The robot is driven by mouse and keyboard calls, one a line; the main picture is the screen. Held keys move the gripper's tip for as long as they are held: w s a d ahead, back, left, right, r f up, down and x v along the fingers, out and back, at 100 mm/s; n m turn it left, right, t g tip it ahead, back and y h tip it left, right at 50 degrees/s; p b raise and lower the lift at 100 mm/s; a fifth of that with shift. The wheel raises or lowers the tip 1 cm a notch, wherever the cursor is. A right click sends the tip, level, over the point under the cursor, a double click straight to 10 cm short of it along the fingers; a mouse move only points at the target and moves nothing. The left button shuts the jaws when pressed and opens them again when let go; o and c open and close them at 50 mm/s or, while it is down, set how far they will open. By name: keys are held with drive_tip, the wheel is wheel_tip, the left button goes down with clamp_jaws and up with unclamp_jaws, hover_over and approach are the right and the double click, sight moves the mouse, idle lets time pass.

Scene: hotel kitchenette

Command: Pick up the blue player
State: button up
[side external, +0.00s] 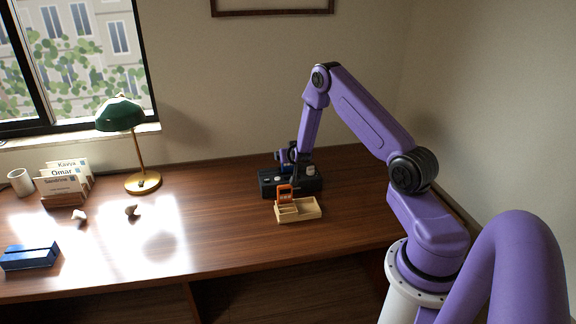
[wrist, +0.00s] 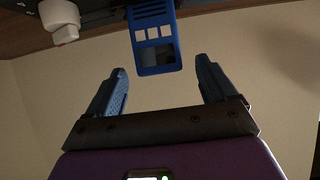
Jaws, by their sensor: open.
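The blue player (wrist: 155,45) shows in the wrist view, a flat blue body with a dark screen and a row of pale square buttons. Its far end meets the dark unit (wrist: 95,12) at the top of that view. My gripper (wrist: 161,66) is open, one finger on each side of the player's near end, with visible gaps and no clear contact. In the side view my gripper (side external: 287,156) is low at the dark unit (side external: 298,188), and I cannot clearly make out the blue player there.
A white knob (wrist: 60,20) sticks out beside the blue player. A lamp (side external: 142,183), card holder (side external: 62,198) and blue box (side external: 30,257) are farther left.

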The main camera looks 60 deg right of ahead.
drive_tip(key=c, duration=1.5)
drive_tip(key=shift+o, duration=0.2)
drive_tip(key=shift+r, duration=0.15)
